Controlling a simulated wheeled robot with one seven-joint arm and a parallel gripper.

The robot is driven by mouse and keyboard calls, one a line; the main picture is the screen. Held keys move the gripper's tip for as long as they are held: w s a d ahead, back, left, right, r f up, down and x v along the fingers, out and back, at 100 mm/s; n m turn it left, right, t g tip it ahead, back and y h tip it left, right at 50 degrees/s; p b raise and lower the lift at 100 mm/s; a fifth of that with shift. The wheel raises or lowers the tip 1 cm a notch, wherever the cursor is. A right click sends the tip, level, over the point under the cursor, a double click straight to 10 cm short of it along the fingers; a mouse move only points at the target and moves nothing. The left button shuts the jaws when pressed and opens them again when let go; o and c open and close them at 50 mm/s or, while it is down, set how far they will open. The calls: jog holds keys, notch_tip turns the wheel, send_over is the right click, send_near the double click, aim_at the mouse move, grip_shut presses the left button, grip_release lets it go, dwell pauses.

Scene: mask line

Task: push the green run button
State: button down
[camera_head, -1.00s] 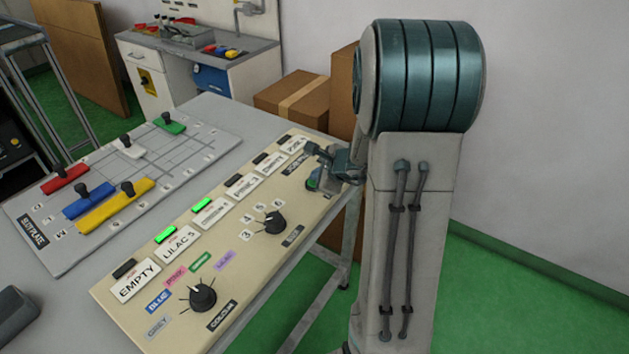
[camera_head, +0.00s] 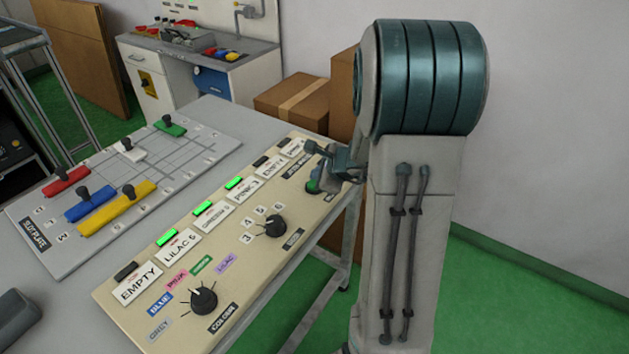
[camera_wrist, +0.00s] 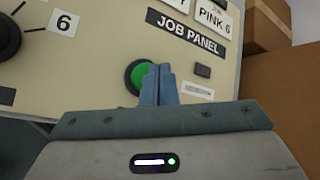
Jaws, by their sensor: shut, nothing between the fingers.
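The green button (camera_wrist: 140,77) sits in a dark ring on the beige job panel (camera_wrist: 95,60). In the wrist view my shut, empty gripper (camera_wrist: 158,72) has its blue-grey fingers over the button's right part. I cannot tell whether the tips touch it. Three lamps on the panel glow green, the third one (camera_head: 235,183) above a pink label.
The panel carries a colour dial (camera_head: 203,300) and a number dial (camera_head: 271,226). A slot plate (camera_head: 60,255) with coloured handled blocks lies to the left. Cardboard boxes (camera_head: 295,98) stand behind the table. A small dark button (camera_wrist: 202,70) is right of the fingers.

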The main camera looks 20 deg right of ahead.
jog(key=shift+r, duration=0.1)
notch_tip(320, 180, up, 5)
jog(key=p, duration=0.4)
dwell(0.3)
dwell(0.6)
